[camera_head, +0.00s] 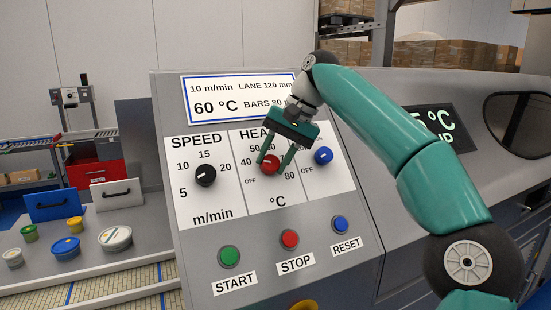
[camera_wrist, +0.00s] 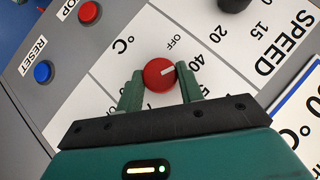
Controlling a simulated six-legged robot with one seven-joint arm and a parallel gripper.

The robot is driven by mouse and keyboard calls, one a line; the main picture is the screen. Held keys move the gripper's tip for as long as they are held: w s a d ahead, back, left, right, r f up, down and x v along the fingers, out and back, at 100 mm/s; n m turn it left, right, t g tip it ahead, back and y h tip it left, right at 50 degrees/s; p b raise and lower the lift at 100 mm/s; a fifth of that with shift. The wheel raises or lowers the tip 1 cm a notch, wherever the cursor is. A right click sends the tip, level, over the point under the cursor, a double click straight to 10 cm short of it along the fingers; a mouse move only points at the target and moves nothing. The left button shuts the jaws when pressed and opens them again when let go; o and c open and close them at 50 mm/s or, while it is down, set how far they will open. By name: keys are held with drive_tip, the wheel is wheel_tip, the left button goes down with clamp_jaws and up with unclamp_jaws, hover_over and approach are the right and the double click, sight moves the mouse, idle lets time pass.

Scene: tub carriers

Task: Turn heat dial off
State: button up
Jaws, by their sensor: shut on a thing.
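The red heat dial (camera_head: 270,164) sits on a white panel marked HEAT, with OFF at lower left and 40, 50 and 80 around it. My gripper (camera_head: 273,161) reaches it from above right, with one finger on each side. In the wrist view the red dial (camera_wrist: 158,76) sits between the fingertips of my gripper (camera_wrist: 159,82), which is shut on it. Its white pointer line points toward the 40 mark, past OFF. The gripper and arm hide part of the heat scale in the head view.
The black speed dial (camera_head: 205,175) is left of the heat dial, and a blue dial (camera_head: 323,156) is close on its right. Green START (camera_head: 229,256), red STOP (camera_head: 290,239) and blue RESET (camera_head: 340,223) buttons lie below. Round tubs (camera_head: 115,238) stand at left.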

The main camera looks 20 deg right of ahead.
drive_tip(key=n+h, duration=0.1)
drive_tip(key=n+g+h, duration=0.1)
drive_tip(key=n, duration=0.1)
drive_tip(key=shift+a+r+h, duration=0.1)
drive_tip(key=shift+a+h, duration=0.2)
drive_tip(key=shift+h, duration=0.1)
drive_tip(key=shift+a+n+h, duration=0.1)
drive_tip(key=shift+n+h, duration=1.2)
drive_tip(key=shift+n, duration=0.2)
drive_tip(key=o, duration=1)
drive_tip(key=shift+w, duration=0.1)
